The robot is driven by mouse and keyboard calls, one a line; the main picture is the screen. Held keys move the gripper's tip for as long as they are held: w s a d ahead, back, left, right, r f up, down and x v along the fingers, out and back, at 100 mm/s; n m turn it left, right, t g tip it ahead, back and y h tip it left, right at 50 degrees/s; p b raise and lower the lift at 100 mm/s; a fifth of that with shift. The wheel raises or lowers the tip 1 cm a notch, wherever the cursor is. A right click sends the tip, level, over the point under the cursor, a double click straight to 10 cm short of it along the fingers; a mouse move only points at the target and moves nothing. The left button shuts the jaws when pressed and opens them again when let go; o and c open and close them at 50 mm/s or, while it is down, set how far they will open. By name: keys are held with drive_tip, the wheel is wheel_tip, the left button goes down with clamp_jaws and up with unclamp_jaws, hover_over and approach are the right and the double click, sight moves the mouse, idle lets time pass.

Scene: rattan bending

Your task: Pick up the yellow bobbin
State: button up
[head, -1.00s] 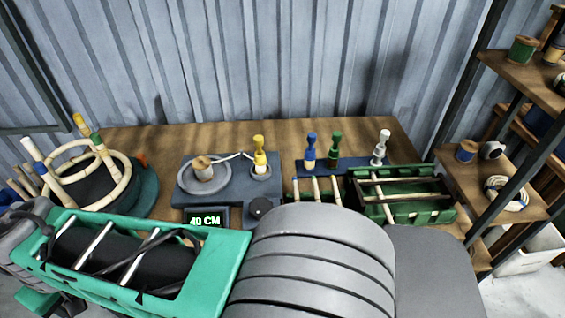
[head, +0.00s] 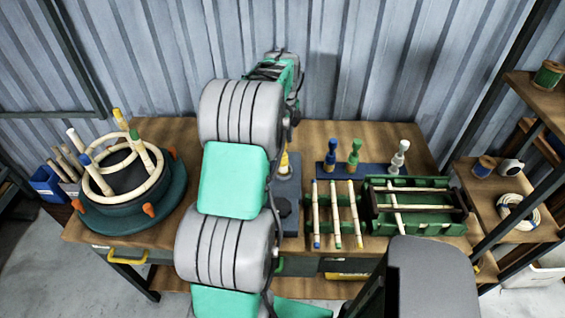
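The yellow bobbin (head: 284,164) stands on the blue-grey winding base (head: 288,188) on the workbench, just right of my arm. My arm covers part of it, and only a narrow yellow strip shows. My arm rises across the middle of the picture and reaches over the bench. Its far end, teal and grey, is near the wall, above and behind the bobbin in the picture. The fingertips of my gripper are not clear there, so I cannot tell whether they touch the bobbin.
Blue (head: 331,155), green (head: 354,152) and white (head: 399,157) bobbins stand on a blue stand to the right. A green rack (head: 371,216) holds several rods. A round teal jig (head: 170,205) with rattan rings stands left. Shelves (head: 490,208) stand at the right.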

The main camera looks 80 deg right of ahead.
sight(282, 161)
drive_tip(key=f, duration=0.1)
drive_tip(key=f+p, duration=0.1)
drive_tip(key=f, duration=0.3)
drive_tip(key=shift+w+d+f+p, duration=0.1)
drive_tip(key=shift+w+f+p, duration=0.1)
drive_tip(key=shift+w+p, duration=0.15)
clamp_jaws()
